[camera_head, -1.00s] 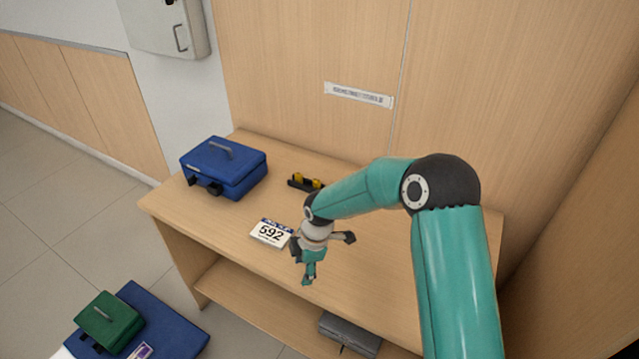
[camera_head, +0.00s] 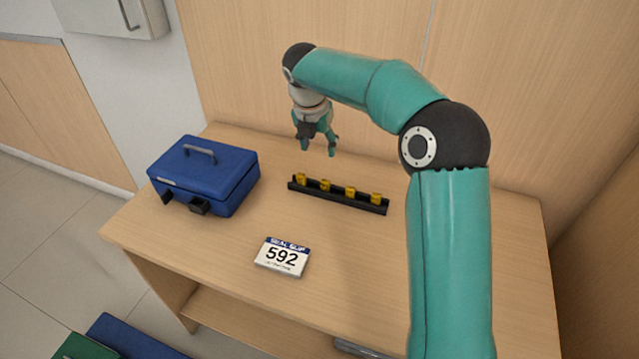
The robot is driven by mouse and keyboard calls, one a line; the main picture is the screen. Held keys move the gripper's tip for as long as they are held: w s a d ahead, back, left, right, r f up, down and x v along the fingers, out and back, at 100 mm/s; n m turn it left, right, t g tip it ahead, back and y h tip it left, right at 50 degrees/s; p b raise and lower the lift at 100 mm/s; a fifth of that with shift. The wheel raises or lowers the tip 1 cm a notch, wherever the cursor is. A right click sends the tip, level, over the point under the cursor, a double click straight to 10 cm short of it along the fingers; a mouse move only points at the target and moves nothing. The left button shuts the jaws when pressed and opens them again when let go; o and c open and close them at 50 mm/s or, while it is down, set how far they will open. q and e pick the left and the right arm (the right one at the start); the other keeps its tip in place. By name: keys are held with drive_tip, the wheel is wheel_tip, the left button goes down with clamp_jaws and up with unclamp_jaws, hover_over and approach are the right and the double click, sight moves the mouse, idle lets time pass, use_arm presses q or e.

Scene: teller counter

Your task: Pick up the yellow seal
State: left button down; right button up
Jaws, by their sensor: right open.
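Several small yellow seals stand in a row in a black rack (camera_head: 336,199) on the wooden counter. The leftmost yellow seal (camera_head: 301,179) is nearest my right gripper, and the rightmost yellow seal (camera_head: 376,198) is at the rack's other end. My right gripper (camera_head: 318,150) is open and empty, pointing down above the counter, behind and above the rack's left end. It does not touch any seal. A white slip (camera_head: 282,257) reading "SEAL SLIP 592" lies in front of the rack. My left gripper is not in view.
A blue cash box (camera_head: 205,172) with a grey handle stands at the counter's left. A wooden wall closes off the back. The counter (camera_head: 430,270) is bare right of the slip. A green case (camera_head: 75,347) and a blue item sit low at the left.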

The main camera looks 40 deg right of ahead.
hover_over(325, 182)
drive_tip(key=f, duration=1)
drive_tip(key=shift+s+a+f, duration=0.2)
drive_tip(key=shift+a, duration=0.15)
drive_tip(key=shift+a+x, duration=0.15)
drive_tip(key=shift+x, duration=1.15)
drive_tip(key=shift+a+x, duration=0.15)
drive_tip(key=shift+x, duration=1.15)
drive_tip(key=shift+s+f, duration=0.1)
drive_tip(key=shift+c, duration=0.3)
drive_tip(key=c, duration=0.8)
